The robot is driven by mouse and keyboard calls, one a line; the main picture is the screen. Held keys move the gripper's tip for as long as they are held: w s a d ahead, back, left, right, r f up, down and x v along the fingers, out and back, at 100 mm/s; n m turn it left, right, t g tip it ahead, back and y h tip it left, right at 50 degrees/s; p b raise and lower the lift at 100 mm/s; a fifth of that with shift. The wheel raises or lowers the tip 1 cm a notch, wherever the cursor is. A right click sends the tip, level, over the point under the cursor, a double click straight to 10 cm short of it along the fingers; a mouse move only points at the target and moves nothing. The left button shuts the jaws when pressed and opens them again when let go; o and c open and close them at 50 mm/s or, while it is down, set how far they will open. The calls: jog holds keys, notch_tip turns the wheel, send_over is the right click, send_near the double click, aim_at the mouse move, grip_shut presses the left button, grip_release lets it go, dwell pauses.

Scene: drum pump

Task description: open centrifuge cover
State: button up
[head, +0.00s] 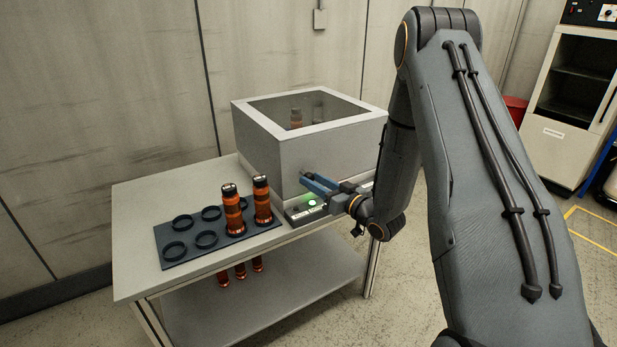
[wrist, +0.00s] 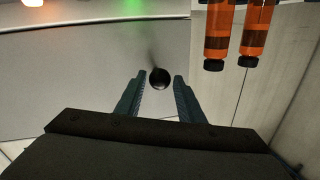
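The centrifuge (head: 270,150) is a grey box on the table. Its cover (head: 245,108) has a pale frame around a dark see-through window and lies flat on the box, closed. A small black round knob (wrist: 160,78) sticks out of the grey front wall in the wrist view. My gripper (head: 309,182), with blue fingers, is at the front of the box, above the panel with the green light. In the wrist view my gripper (wrist: 160,83) is open, with the knob between the fingertips and a gap on each side. The fingers hide the knob in the head view.
A dark rack (head: 190,256) with ring holders stands on the table (head: 135,270), left of the centrifuge. Two orange tubes (head: 233,210) stand upright in it. A control panel (head: 308,208) with a lit green button lies just below my gripper. A white cabinet (head: 565,125) stands far right.

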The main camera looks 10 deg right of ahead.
jog(key=shift+x, duration=1.5)
jog(key=shift+c, duration=0.5)
grip_shut()
